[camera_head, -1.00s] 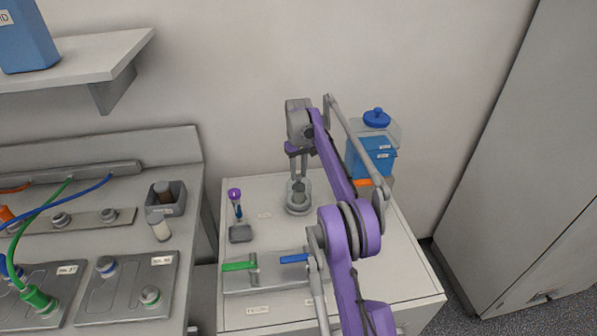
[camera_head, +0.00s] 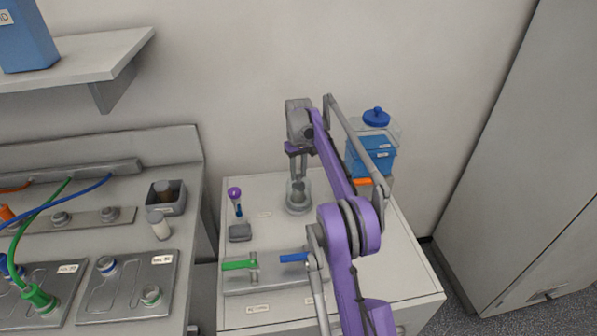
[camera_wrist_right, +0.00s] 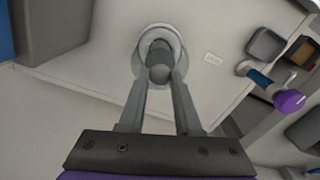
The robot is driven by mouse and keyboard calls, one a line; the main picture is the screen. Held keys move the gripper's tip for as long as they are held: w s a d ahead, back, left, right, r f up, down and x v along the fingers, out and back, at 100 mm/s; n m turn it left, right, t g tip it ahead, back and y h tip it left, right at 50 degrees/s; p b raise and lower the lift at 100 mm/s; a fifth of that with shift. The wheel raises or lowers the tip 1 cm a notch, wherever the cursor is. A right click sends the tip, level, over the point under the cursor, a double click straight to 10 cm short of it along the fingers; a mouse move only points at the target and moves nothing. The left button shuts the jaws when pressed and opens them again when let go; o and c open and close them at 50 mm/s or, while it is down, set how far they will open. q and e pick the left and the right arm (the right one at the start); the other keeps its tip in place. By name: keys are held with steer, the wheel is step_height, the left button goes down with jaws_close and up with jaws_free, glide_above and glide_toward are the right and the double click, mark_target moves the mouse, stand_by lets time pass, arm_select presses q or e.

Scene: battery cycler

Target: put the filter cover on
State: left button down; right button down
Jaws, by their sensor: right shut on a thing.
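My right gripper (camera_head: 297,177) points down over a round light-grey housing (camera_head: 298,207) on the white cabinet top. In the right wrist view the same gripper (camera_wrist_right: 160,82) is shut on a dark grey cylindrical piece (camera_wrist_right: 158,56), which I take for the filter cover or its knob. That piece lies within the outline of the pale ring of the housing (camera_wrist_right: 138,62). I cannot tell whether it is fully seated. My left gripper is not in view.
A blue box (camera_head: 371,157) and a blue-lidded clear container (camera_head: 376,119) stand behind right of the arm. A purple-topped tool (camera_head: 235,195) stands in a grey holder to the left. Green (camera_head: 240,265) and blue (camera_head: 294,257) valve handles are in front.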

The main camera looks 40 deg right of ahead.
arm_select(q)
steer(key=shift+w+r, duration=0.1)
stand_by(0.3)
arm_select(e)
steer(key=c, duration=0.5)
jaws_free()
steer(key=o, duration=0.5)
steer(key=shift+c, duration=0.2)
steer(key=shift+r+p, duration=1.7)
steer(key=shift+r, duration=1.8)
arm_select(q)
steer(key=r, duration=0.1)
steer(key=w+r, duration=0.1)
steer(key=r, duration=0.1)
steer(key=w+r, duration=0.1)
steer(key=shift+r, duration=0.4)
